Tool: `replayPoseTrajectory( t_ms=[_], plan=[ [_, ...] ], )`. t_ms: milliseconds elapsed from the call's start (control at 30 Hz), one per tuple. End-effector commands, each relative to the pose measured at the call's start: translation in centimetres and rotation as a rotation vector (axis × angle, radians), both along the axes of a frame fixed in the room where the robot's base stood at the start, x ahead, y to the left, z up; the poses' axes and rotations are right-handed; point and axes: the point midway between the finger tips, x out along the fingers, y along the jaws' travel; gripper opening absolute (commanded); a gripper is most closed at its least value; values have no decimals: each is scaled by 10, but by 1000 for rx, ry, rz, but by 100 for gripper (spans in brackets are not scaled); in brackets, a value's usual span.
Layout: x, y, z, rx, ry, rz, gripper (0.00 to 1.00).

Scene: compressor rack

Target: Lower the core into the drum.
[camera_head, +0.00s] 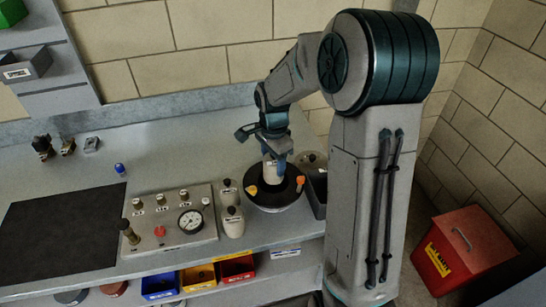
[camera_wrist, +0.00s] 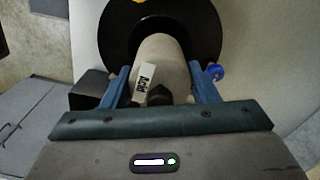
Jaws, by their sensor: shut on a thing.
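The core (camera_head: 270,173) is a pale beige cylinder. In the wrist view the core (camera_wrist: 165,55) carries a white label reading "Acid" and a dark knob at its near end. My gripper (camera_head: 274,152) is shut on it; in the wrist view its two blue fingers (camera_wrist: 160,85) flank the core. The drum (camera_head: 274,200) is round with a wide black top and orange tabs at its rim. In the wrist view the drum (camera_wrist: 208,30) lies behind the core's far end. The core is over the drum's middle; I cannot tell whether its lower end is inside.
Two pale bottles (camera_head: 233,222) stand close left of the drum. A dark bin (camera_head: 316,190) stands close on its right. A gauge panel (camera_head: 170,220) and a black mat (camera_head: 62,238) lie further left.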

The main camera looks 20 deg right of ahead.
Motion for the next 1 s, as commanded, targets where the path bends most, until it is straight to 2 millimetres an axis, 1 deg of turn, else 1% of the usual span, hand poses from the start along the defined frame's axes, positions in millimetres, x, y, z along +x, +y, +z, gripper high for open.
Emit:
replayPoseTrajectory(
  t_ms=[67,567,1000],
  plan=[
    [0,0,-3,0,-1,-1,22],
    [0,-1,-3,-1,-1,-3,22],
    [0,-1,-16,-1,-1,-2,22]
  ],
)
